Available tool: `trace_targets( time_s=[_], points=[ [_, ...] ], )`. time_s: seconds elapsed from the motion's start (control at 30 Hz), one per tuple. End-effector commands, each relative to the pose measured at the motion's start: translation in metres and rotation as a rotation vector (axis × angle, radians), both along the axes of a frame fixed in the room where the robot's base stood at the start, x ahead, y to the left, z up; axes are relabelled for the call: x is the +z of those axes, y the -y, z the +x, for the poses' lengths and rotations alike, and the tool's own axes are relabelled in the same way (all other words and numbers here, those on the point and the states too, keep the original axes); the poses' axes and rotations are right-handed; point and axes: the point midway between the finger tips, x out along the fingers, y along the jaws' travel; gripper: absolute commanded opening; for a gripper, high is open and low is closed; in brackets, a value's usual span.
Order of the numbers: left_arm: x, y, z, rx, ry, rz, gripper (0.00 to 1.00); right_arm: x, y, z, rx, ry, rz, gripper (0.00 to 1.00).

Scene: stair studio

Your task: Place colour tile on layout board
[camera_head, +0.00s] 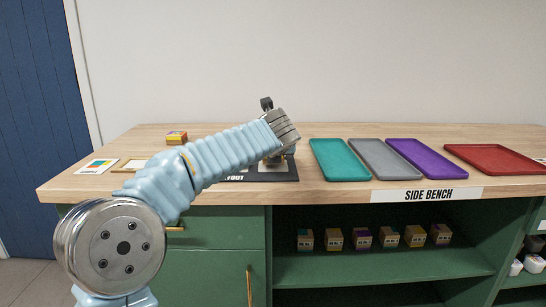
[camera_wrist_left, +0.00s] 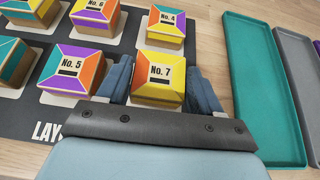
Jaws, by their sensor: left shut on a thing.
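Tiles No. 5 (camera_wrist_left: 74,66), No. 6 (camera_wrist_left: 96,15) and No. 4 (camera_wrist_left: 167,22) stand on white squares of the board. In the head view my left gripper (camera_head: 275,160) is over the board (camera_head: 285,175), and my arm hides most of it. My right gripper is not in view.
Teal (camera_head: 340,160), grey (camera_head: 383,160), purple (camera_head: 427,158) and red (camera_head: 495,158) trays lie right of the board. A loose tile (camera_head: 177,138) and a card (camera_head: 97,166) lie at the bench's left. Several blocks stand on the shelf (camera_head: 380,265) below.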

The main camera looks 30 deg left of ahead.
Motion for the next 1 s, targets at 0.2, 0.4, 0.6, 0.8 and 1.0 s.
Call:
trace_targets(
  time_s=[0.2, 0.4, 0.6, 0.8, 1.0],
  points=[
    [-0.0109, 0.0, -0.0005, 0.0, 0.002, 0.0, 0.34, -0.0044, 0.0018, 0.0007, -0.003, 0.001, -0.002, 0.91],
    [-0.014, 0.0003, -0.0006, 0.0, 0.002, 0.0, 0.34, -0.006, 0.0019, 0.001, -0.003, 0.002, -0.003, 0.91],
    [-0.0139, 0.0004, -0.0006, 0.0, 0.001, 0.0, 0.91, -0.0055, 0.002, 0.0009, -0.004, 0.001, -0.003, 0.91],
    [-0.0138, 0.0003, -0.0005, 0.0, 0.001, 0.0, 0.91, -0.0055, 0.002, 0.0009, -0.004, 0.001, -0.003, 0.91],
    [-0.0063, 0.0042, -0.0064, -0.001, 0.004, -0.001, 0.91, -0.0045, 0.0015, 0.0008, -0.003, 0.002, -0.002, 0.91]
  ],
)
